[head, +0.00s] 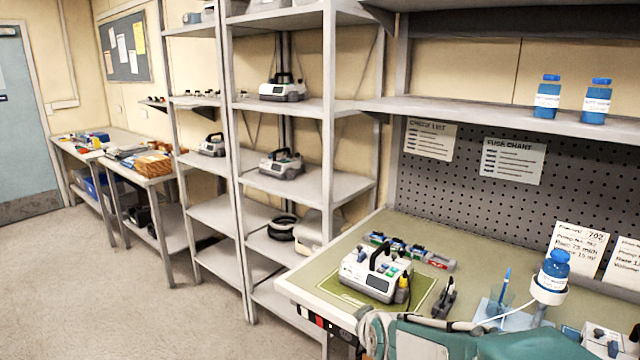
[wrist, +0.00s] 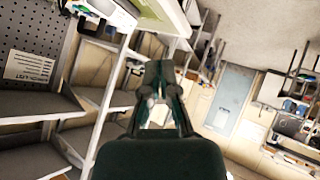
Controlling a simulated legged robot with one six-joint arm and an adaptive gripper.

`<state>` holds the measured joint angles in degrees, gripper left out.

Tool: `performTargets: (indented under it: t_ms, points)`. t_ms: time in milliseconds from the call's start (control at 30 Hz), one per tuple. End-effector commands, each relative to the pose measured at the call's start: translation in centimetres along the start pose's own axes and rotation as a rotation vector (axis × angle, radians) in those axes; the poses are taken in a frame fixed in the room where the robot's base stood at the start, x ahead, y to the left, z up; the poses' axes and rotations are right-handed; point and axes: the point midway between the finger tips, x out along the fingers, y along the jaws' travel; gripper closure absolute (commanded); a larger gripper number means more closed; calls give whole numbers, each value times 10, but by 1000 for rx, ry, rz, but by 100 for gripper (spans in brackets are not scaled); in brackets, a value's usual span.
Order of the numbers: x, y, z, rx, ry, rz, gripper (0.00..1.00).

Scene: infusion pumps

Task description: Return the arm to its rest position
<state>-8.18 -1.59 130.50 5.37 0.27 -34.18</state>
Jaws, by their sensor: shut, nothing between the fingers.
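My gripper (wrist: 160,72) shows in the wrist view, its dark fingers brought together with nothing between them. It is in the air, with shelving and the room's floor behind it, and touches nothing that I can see. Part of my green and grey arm (head: 480,340) crosses the bottom of the head view, low in front of the bench's near edge. I cannot make out the fingers in the head view. An infusion pump (head: 376,272) with a black handle stands upright on a green mat (head: 330,287) on the bench (head: 450,235), apart from my arm.
Shelves (head: 300,185) with more pumps stand to the left. The floor (head: 120,290) at left is open.

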Motion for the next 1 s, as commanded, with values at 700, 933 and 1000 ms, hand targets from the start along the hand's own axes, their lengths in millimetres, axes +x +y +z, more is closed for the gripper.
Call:
performTargets:
  t_ms: [700,933,1000]
  points:
    - [-217,-25,114,577,-384,-13,100]
    - [-226,-30,122,610,-413,-8,100]
    - [-226,-30,122,610,-413,-8,100]
